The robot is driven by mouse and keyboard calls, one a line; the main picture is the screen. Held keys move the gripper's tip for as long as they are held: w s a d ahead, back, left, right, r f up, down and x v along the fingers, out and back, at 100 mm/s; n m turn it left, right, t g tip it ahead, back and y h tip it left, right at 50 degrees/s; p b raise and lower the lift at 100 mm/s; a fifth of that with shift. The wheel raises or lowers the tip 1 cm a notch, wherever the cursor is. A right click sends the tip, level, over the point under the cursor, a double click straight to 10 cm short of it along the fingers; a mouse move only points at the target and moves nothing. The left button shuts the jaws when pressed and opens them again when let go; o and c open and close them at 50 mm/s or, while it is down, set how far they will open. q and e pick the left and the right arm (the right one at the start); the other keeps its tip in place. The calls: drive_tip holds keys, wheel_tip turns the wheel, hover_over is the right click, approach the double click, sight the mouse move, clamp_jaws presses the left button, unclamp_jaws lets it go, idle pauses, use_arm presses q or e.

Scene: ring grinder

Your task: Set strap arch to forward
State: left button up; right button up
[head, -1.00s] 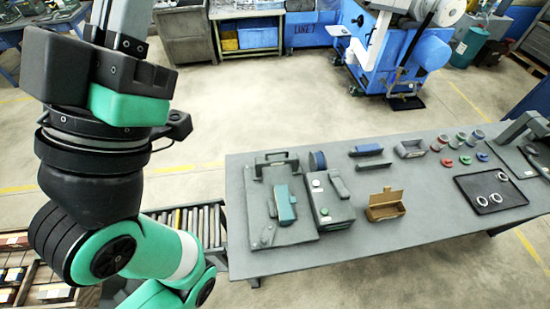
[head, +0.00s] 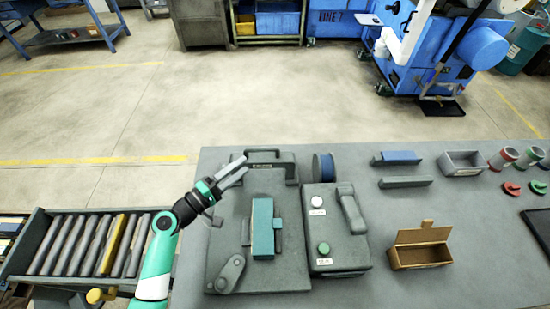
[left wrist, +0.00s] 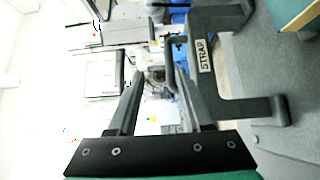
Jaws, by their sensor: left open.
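The strap arch (head: 288,168) is a dark grey frame at the back of a grey base plate (head: 222,235). Its label reads STRAP in the left wrist view, where the arch (left wrist: 262,108) fills the right side, turned sideways. A thin bar stands out from the arch's labelled beam. My left gripper (head: 243,168) is open and empty at the arch's left end, its fingers pointing right and slightly back. In the left wrist view the gripper (left wrist: 157,72) has its right fingertip close by the thin bar; I cannot tell whether they touch. My right gripper is out of view.
A teal block (head: 263,228) stands on the plate, with a grey lever (head: 228,272) in front. A control box (head: 335,255) with buttons stands to the right. A blue spool (head: 323,167) is behind it. An open brown box (head: 420,255) lies farther right.

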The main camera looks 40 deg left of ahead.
sight(259, 152)
use_arm(q)
drive_tip(key=shift+y, duration=0.3)
drive_tip(key=w, duration=0.3)
drive_tip(key=w+f+b, duration=0.1)
drive_tip(key=w, duration=0.6)
drive_tip(key=shift+w+a+f, duration=0.15)
drive_tip(key=shift+a+f, duration=0.1)
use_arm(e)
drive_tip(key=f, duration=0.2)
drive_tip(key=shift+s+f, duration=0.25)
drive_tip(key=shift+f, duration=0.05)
use_arm(q)
drive_tip(key=shift+c, duration=0.3)
clamp_jaws()
